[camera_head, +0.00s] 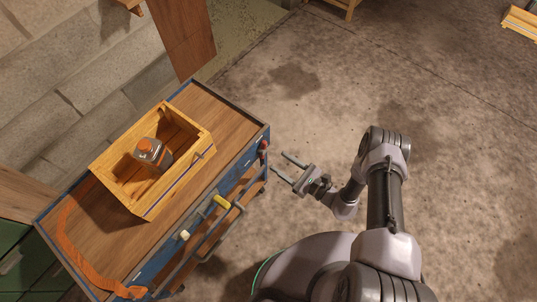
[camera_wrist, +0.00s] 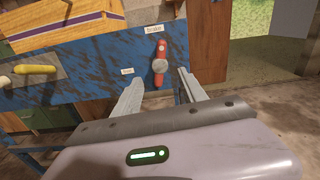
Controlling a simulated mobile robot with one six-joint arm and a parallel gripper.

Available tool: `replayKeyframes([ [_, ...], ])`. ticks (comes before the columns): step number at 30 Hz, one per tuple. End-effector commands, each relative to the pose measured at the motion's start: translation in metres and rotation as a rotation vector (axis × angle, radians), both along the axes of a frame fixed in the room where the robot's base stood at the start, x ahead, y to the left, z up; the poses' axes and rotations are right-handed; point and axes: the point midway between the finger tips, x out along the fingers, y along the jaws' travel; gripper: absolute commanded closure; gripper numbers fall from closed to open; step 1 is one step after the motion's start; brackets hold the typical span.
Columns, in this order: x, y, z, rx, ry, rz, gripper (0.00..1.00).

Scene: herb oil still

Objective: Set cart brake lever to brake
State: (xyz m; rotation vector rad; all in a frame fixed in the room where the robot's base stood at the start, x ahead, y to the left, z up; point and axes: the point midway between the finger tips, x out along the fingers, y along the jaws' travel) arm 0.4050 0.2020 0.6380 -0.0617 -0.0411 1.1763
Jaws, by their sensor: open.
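The cart (camera_head: 240,111) has a wooden top and a blue front panel, which fills much of the wrist view (camera_wrist: 95,72). A red lever (camera_wrist: 161,50) with a round grey hub is mounted near the panel's right end. It stands nearly upright in the wrist view; it is small and dark red in the head view (camera_head: 263,147). One white label (camera_wrist: 154,29) sits above it and another (camera_wrist: 127,71) to its left; I cannot read them surely. My gripper (camera_head: 280,163) is open and empty, facing the panel. In the wrist view the lever shows between its fingers (camera_wrist: 160,78), apparently with a gap.
A wooden crate (camera_head: 112,162) with a brown-capped jar (camera_head: 151,152) stands on the cart. A yellow handle (camera_head: 221,201), a pale knob (camera_head: 184,235) and a grey rail (camera_head: 222,232) are along its front. Open concrete floor (camera_head: 300,110) lies to the right.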

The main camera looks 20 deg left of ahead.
Motion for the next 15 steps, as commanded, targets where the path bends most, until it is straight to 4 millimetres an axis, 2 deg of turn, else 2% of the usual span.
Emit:
replayKeyframes([
  [1,0.003,0.014,-0.003,0.001,-0.002,0.008,0.51],
  [3,0.011,0.03,-0.003,0.0,-0.002,0.007,0.51],
  [6,0.018,0.047,-0.002,0.0,-0.001,0.004,0.51],
  [9,0.022,0.057,-0.001,-0.001,-0.001,0.003,0.51],
  [15,0.025,0.062,0.0,0.0,0.001,0.001,0.51],
])
